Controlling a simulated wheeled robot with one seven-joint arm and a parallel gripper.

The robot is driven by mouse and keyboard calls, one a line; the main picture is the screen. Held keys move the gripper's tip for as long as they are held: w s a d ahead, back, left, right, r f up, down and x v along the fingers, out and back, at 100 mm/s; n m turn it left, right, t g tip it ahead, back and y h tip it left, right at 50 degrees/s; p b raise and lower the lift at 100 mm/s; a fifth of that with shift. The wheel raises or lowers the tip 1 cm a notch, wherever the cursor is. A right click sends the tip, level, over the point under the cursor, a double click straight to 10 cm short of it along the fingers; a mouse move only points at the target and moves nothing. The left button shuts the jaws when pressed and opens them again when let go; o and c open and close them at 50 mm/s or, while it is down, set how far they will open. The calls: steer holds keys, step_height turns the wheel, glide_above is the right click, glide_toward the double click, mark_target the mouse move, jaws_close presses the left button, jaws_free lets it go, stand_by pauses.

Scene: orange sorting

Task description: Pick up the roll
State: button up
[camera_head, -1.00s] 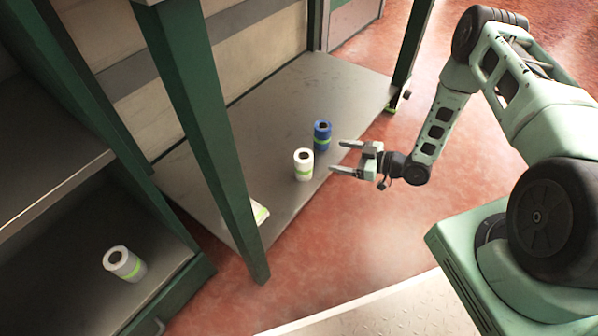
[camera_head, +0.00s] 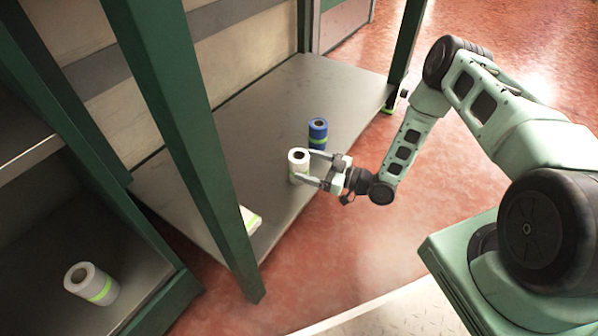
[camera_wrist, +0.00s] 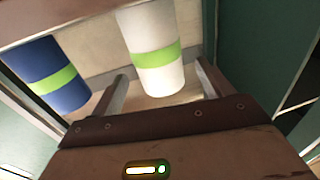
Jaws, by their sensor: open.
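A white roll with a green band (camera_head: 299,160) stands upright on the grey low shelf (camera_head: 290,90). My gripper (camera_head: 307,168) is open, with its fingers reaching to either side of this roll. In the wrist view the white roll (camera_wrist: 154,50) stands between the two fingers (camera_wrist: 165,85), with gaps visible beside it. A blue roll with a green band (camera_head: 318,132) stands upright just behind it. It also shows at the left of the wrist view (camera_wrist: 48,75), outside the fingers.
Another white roll (camera_head: 92,284) stands on the separate left shelf. A white and green item (camera_head: 249,219) is partly hidden behind a green post (camera_head: 190,150). Another green post (camera_head: 408,45) stands at the far corner. Red floor is clear in front.

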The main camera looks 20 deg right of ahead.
mark_target(292, 160)
steer(key=shift+w+a, duration=0.3)
steer(key=shift+a, duration=0.05)
steer(key=b+x, duration=0.3)
steer(key=x, duration=0.1)
steer(key=shift+w+a+f+b, duration=0.25)
steer(key=shift+b, duration=0.15)
steer(key=shift+w+a+r, duration=0.15)
steer(key=c, duration=1.1)
